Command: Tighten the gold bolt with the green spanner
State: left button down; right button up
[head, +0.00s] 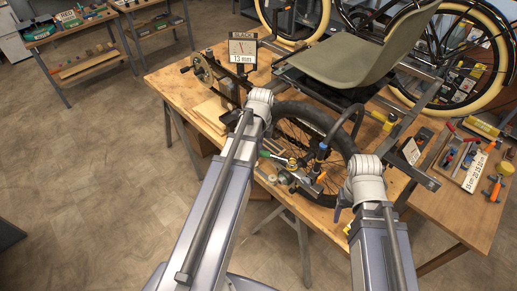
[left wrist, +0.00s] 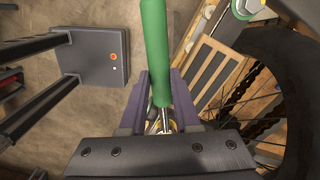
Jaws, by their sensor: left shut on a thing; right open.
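The green spanner (left wrist: 155,45) runs between the purple fingers of my left gripper (left wrist: 161,78) in the left wrist view, and the gripper is shut on it. Its steel shaft goes down behind the gripper body. A small gold part, perhaps the gold bolt (left wrist: 152,127), shows beside the shaft, mostly hidden; I cannot tell whether the spanner touches it. In the head view the green spanner (head: 267,154) shows just right of my left arm, whose gripper is largely hidden. My right gripper (head: 339,213) is open and empty near the table's front edge, right of the wheel.
A tool tray (head: 452,160) lies at the right. Shelves (head: 85,65) stand back left.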

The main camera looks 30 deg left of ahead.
pick_arm(q)
jog(key=shift+f+b, duration=0.3)
jog(key=shift+f, duration=0.1)
jog(key=shift+r, duration=0.15)
jog(key=shift+r+p, duration=0.55)
jog(key=shift+p, duration=0.15)
jog(key=shift+f+b, duration=0.35)
jog(key=shift+f, duration=0.05)
dwell(1.5)
jog(key=shift+r+p, duration=0.4)
jog(key=shift+r, duration=0.05)
